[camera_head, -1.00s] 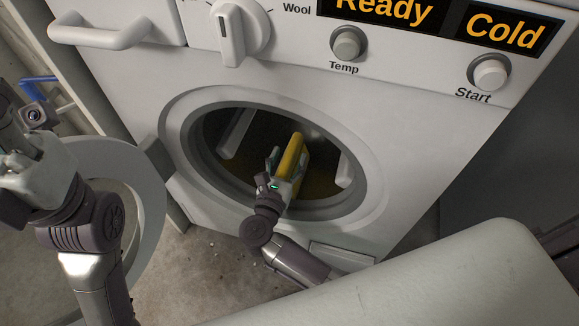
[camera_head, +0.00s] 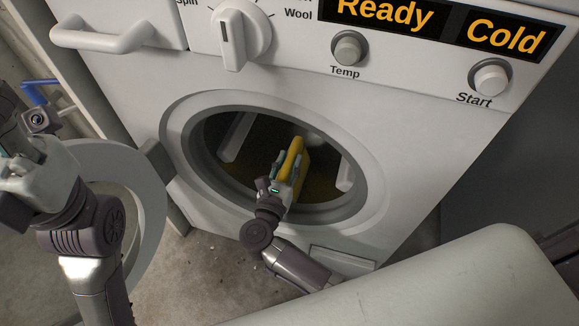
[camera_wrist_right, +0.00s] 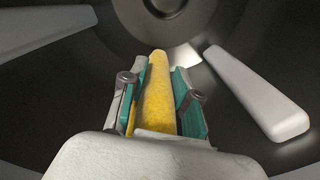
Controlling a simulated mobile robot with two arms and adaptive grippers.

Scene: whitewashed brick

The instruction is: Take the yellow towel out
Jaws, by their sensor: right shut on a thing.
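The yellow towel (camera_head: 297,158) is inside the drum of the white washing machine (camera_head: 420,150), seen through the round door opening. My right gripper (camera_head: 284,170) reaches in through the opening and is shut on the towel. In the right wrist view the yellow towel (camera_wrist_right: 158,95) stands upright as a thick slab between the two teal-padded fingers (camera_wrist_right: 160,100). My left arm (camera_head: 75,215) shows at the left edge in the head view; its fingertips are out of view.
The round door (camera_head: 150,215) hangs open at the left, behind my left arm. Pale drum paddles (camera_wrist_right: 258,95) flank the towel. A pale rounded surface (camera_head: 450,275) fills the lower right. Bare concrete floor (camera_head: 205,280) shows below the machine.

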